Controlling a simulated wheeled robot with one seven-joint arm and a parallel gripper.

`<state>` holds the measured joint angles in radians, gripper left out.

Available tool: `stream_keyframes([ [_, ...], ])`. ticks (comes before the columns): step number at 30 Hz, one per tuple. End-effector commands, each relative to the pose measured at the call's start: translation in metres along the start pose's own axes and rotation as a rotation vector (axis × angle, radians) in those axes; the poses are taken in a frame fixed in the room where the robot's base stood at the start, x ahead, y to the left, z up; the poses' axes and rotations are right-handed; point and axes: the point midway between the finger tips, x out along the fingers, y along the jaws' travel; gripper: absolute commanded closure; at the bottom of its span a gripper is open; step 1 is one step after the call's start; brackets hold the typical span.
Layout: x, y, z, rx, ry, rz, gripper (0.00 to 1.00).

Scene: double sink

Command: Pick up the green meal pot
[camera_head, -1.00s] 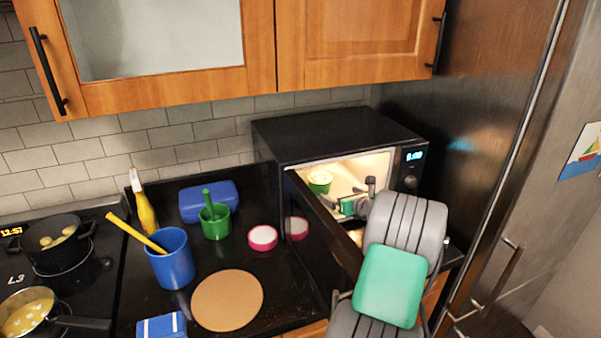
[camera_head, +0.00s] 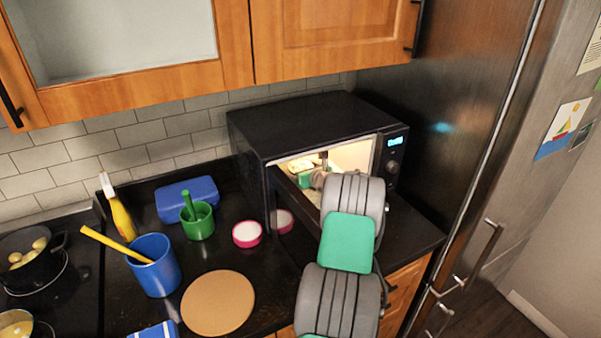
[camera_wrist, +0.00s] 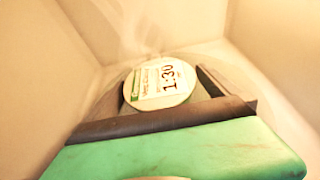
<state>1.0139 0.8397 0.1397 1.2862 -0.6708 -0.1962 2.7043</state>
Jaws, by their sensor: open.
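The green meal pot stands inside the lit microwave (camera_head: 300,110). In the wrist view the pot's pale lid (camera_wrist: 160,83) shows a green-and-white label reading "1:30". In the head view the pot (camera_head: 301,165) is small and partly covered by my gripper (camera_head: 312,180), which reaches in through the open front. In the wrist view my gripper (camera_wrist: 164,88) is open, with one dark finger on each side of the pot. I cannot tell whether the fingers touch it. The pot's lower side is mostly hidden.
The microwave's walls are close around my gripper. Its open door is beside my arm. On the counter to the left are a pink-rimmed jar (camera_head: 247,234), a green mortar (camera_head: 198,222), a blue cup (camera_head: 154,266) and a round board (camera_head: 218,303). A steel fridge (camera_head: 480,150) stands on the right.

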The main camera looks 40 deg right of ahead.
Motion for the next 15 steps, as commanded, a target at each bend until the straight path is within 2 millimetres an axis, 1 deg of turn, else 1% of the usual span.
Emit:
stream_keyframes([
  [2, -0.0002, -0.0001, -0.0004, 0.000, 0.000, 0.000, 0.01],
  [15, -0.0004, 0.0000, -0.0005, 0.000, 0.000, 0.000, 0.37],
])
